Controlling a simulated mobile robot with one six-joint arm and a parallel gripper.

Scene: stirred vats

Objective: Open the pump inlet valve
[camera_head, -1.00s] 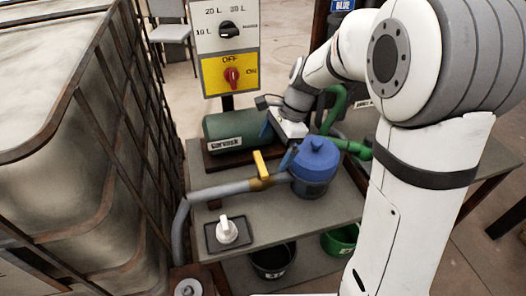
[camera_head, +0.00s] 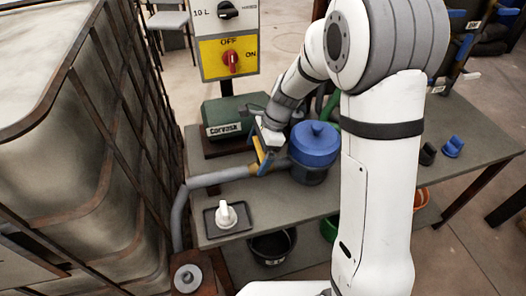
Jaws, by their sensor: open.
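The pump inlet valve has a yellow lever (camera_head: 259,149) that stands up from the grey pipe (camera_head: 222,178), left of the blue-lidded pot (camera_head: 315,146). My gripper (camera_head: 264,152) is right at this lever, coming down from the upper right. Its jaws are open and overlap the lever in the picture. I cannot tell whether either finger touches it. Part of the lever and the valve body under it is hidden by my gripper.
A green pump (camera_head: 229,117) stands behind the pipe. A switch panel (camera_head: 228,58) with a red knob rises behind it. A caged tank (camera_head: 55,110) fills the left side.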

